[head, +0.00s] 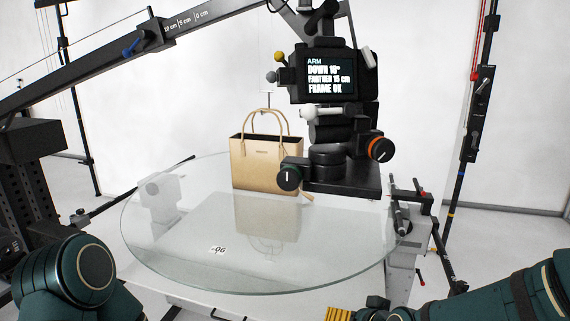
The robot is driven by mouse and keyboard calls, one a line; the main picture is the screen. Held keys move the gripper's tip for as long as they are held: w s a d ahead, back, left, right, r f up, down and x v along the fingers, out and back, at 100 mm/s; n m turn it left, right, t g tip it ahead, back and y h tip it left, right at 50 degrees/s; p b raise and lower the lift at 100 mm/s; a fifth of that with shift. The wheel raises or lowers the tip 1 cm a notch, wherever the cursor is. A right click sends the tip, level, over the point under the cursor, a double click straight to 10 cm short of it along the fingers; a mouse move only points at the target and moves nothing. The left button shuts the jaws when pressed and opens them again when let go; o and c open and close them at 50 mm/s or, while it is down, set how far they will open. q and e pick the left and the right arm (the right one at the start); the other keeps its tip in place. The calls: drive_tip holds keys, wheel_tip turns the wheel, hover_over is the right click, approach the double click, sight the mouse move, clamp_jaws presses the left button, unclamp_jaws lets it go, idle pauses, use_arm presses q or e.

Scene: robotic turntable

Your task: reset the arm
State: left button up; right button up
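The black camera arm (95,68) slants from the left edge up to the top, with scale marks in cm and a blue lever (131,47). A camera head (330,120) hangs at upper centre. Its screen (330,77) reads "ARM", "DOWN 16°" or similar, "FARTHER 15 cm", "FRAME OK". It has an orange-ringed knob (381,149), a black knob (288,178) and a pale lever (321,111). My teal arms show at the lower left and lower right. Neither gripper's fingers can be made out.
A round glass turntable (170,263) fills the middle, with a tan handbag (262,163) standing on it and a tag marked "06" (218,250). A black stand (470,110) rises at the right. White backdrop walls stand behind.

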drive_tip(key=s+a+f+g, duration=0.1)
drive_tip(key=s+f, duration=0.3)
drive_tip(key=f, duration=0.4)
drive_tip(key=s+a+f+g, duration=0.1)
drive_tip(key=s+f+g, duration=0.2)
drive_tip(key=s+f, duration=0.2)
drive_tip(key=s+a+f+n+g, duration=0.1)
drive_tip(key=s+f, duration=0.4)
drive_tip(key=f, duration=0.6)
drive_tip(key=shift+s+a+g, duration=0.15)
drive_tip(key=shift+a+g, duration=0.2)
drive_tip(key=shift+g, duration=0.45)
idle(0.7)
